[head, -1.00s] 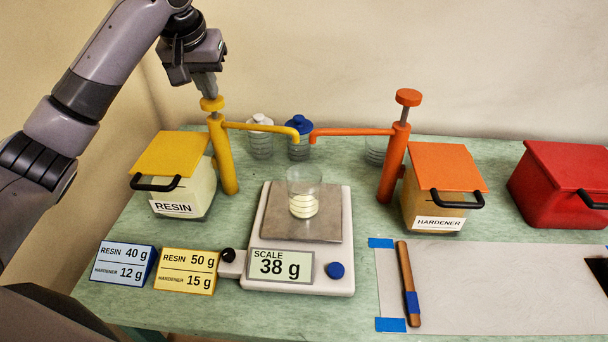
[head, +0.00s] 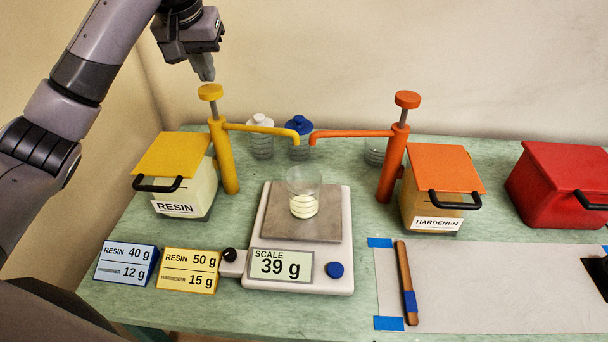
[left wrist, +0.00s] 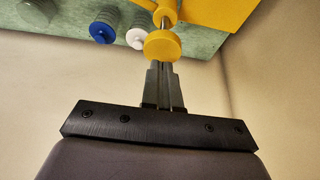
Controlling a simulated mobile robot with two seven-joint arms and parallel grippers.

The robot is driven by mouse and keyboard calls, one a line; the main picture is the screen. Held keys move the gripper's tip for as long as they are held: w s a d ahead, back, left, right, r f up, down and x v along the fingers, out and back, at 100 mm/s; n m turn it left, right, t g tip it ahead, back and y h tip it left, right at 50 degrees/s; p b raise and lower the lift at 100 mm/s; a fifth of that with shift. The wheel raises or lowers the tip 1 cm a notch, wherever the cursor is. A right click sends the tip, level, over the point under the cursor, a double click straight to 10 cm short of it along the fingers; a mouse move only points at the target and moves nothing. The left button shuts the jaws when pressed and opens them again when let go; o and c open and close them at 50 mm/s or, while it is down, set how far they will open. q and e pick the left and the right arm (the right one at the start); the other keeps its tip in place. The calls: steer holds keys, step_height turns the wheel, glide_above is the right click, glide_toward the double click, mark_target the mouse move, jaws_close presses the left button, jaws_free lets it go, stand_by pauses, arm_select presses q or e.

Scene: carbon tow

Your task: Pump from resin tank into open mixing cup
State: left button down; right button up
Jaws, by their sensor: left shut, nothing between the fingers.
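My left gripper (head: 206,74) is shut and empty, just above the yellow knob (head: 210,92) of the resin pump. In the left wrist view its closed fingers (left wrist: 163,70) point at the same knob (left wrist: 162,46). The knob stands raised on its rod above the yellow pump body (head: 223,157). The pump's spout (head: 262,129) reaches over the clear mixing cup (head: 304,180), which is open and holds pale liquid. The cup stands on the scale (head: 342,262), which reads 39 g. The resin tank (head: 186,190) has its yellow lid closed. My right gripper is not in view.
The orange hardener pump (head: 394,165) and hardener tank (head: 436,195) stand to the right. Two cards (head: 126,263) (head: 188,271) lie front left. Lidded jars (head: 299,140) stand behind. A red box (head: 560,190) and a wooden-handled tool (head: 407,282) are at right.

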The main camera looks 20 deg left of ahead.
mark_target(209, 90)
arm_select(q)
steer(key=shift+f, duration=0.2)
steer(key=shift+f, duration=0.65)
steer(key=shift+f+b, duration=0.75)
steer(key=shift+f, duration=0.5)
steer(key=shift+r+p, duration=0.85)
steer(key=shift+r, duration=1.25)
steer(key=shift+f, duration=0.1)
